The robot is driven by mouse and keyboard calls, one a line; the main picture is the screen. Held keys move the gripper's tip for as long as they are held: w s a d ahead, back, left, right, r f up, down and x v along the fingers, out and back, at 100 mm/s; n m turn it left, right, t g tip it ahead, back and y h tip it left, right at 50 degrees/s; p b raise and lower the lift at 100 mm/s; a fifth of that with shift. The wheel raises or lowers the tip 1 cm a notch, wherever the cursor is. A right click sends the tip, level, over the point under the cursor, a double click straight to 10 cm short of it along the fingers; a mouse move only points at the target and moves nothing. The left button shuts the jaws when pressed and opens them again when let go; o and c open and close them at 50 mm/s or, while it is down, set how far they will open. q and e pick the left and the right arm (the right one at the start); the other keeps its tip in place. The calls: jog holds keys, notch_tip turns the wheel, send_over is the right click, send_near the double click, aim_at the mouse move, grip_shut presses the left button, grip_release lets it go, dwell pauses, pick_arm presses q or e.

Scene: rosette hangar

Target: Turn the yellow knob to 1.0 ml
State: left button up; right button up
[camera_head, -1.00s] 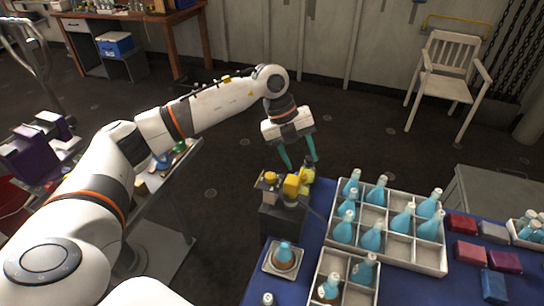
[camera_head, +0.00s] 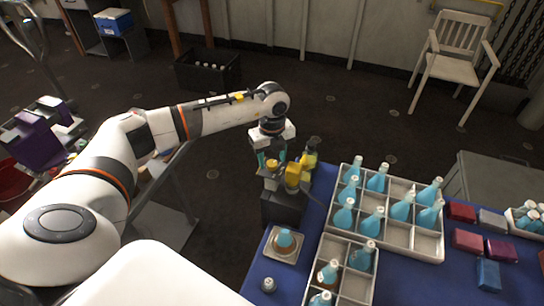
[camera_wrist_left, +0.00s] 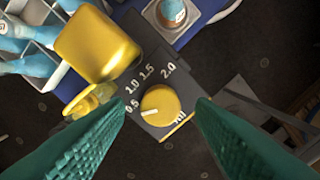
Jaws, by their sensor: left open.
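The yellow knob (camera_wrist_left: 160,105) sits on the dark dispenser panel (camera_wrist_left: 180,84), which is marked 0.5, 1.0, 1.5, 2.0 and ml. Its white pointer line points to the lower left, close to the 0.5 mark. In the head view the knob (camera_head: 271,165) is on top of the dark dispenser (camera_head: 283,207) at the table's left edge. My left gripper (camera_head: 272,158) points down over the knob. In the left wrist view its teal fingers (camera_wrist_left: 162,110) are apart, one on each side of the knob, with gaps visible. My right gripper is out of view.
A yellow dispenser head (camera_head: 294,175) and a yellow bottle (camera_head: 309,156) stand close right of the knob. A blue-topped bottle (camera_head: 285,240) stands on a small plate in front.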

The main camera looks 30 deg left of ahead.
pick_arm(q)
jog(key=shift+f, duration=0.65)
jog(key=c, duration=1)
jog(key=shift+o, duration=0.2)
jog(key=shift+f+m+b, duration=0.1)
jog(key=shift+m+b, duration=1.2)
jog(key=shift+m, duration=0.6)
jog(key=shift+m+b, duration=1.15)
jog(key=shift+m, duration=0.85)
jog(key=shift+r, duration=0.2)
jog(key=o, duration=1)
jog(key=shift+c, duration=0.2)
